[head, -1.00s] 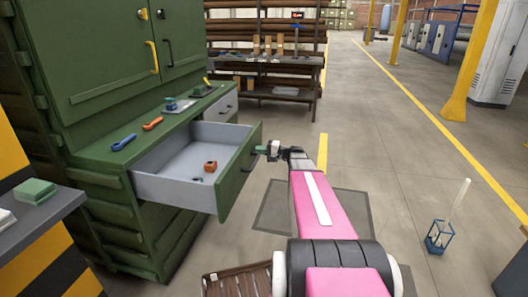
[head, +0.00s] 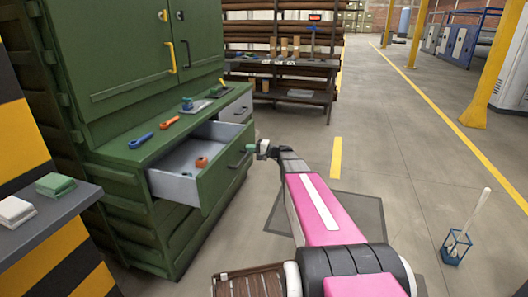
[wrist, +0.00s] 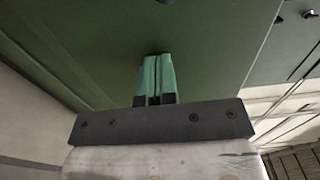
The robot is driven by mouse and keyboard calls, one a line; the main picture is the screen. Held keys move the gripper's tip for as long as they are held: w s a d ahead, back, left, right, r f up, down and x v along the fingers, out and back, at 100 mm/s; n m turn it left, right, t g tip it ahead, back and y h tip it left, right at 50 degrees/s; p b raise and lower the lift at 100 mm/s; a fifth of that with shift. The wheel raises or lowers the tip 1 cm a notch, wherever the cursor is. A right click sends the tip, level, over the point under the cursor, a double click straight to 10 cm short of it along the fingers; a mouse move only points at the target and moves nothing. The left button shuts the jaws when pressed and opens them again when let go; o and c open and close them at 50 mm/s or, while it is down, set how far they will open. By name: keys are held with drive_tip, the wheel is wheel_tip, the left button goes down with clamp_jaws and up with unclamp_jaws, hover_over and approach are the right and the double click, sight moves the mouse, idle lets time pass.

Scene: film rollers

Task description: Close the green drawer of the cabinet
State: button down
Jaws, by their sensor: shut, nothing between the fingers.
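The green cabinet (head: 120,60) stands at the left in the head view. Its green-fronted drawer (head: 226,168) is partly open, with a grey inside and a small orange-brown item (head: 201,162) in it. My gripper (head: 258,147) is at the drawer's front panel, near its dark handle (head: 238,160). In the wrist view the shut green fingertips (wrist: 155,75) are side by side, pointing at the green panel (wrist: 200,40) and seeming to touch it; exact contact is hard to tell. Nothing shows between the fingers.
A blue tool (head: 141,140) and an orange tool (head: 169,122) lie on the cabinet ledge. A smaller grey-fronted drawer (head: 239,108) is beyond. A dark side table (head: 60,215) is at front left, a blue wire holder (head: 456,246) at right. The floor at right is mostly clear.

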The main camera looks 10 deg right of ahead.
drive_tip(key=x, duration=2.1)
drive_tip(key=shift+w+a, duration=0.25)
drive_tip(key=shift+a, duration=0.05)
drive_tip(key=shift+w+a, duration=0.35)
drive_tip(key=shift+a, duration=0.25)
drive_tip(key=shift+w+a, duration=0.1)
drive_tip(key=shift+r, duration=0.1)
drive_tip(key=v, duration=1.4)
drive_tip(key=shift+s, duration=0.25)
drive_tip(key=s+f+g+h, duration=0.1)
drive_tip(key=s+f, duration=0.1)
drive_tip(key=s, duration=0.1)
drive_tip(key=s+f+n+g+h, duration=0.1)
drive_tip(key=s, duration=0.3)
drive_tip(key=s+a+f+n+g, duration=0.1)
drive_tip(key=s+f, duration=0.1)
drive_tip(key=s, duration=0.1)
drive_tip(key=shift+s+f+g+h, duration=0.3)
drive_tip(key=shift+s+h, duration=0.05)
drive_tip(key=shift+h, duration=0.05)
drive_tip(key=s+d+f+n+g+h, duration=0.1)
drive_tip(key=s+d+f+h, duration=0.1)
drive_tip(key=s, duration=0.7)
drive_tip(key=s+d+f+n+g+h, duration=0.1)
drive_tip(key=s+d+f+g+h, duration=0.1)
drive_tip(key=s+d+h, duration=0.3)
drive_tip(key=s+d+f+n+g+h, duration=0.2)
drive_tip(key=s+d+f+h, duration=0.2)
drive_tip(key=s, duration=0.9)
drive_tip(key=shift+h, duration=0.9)
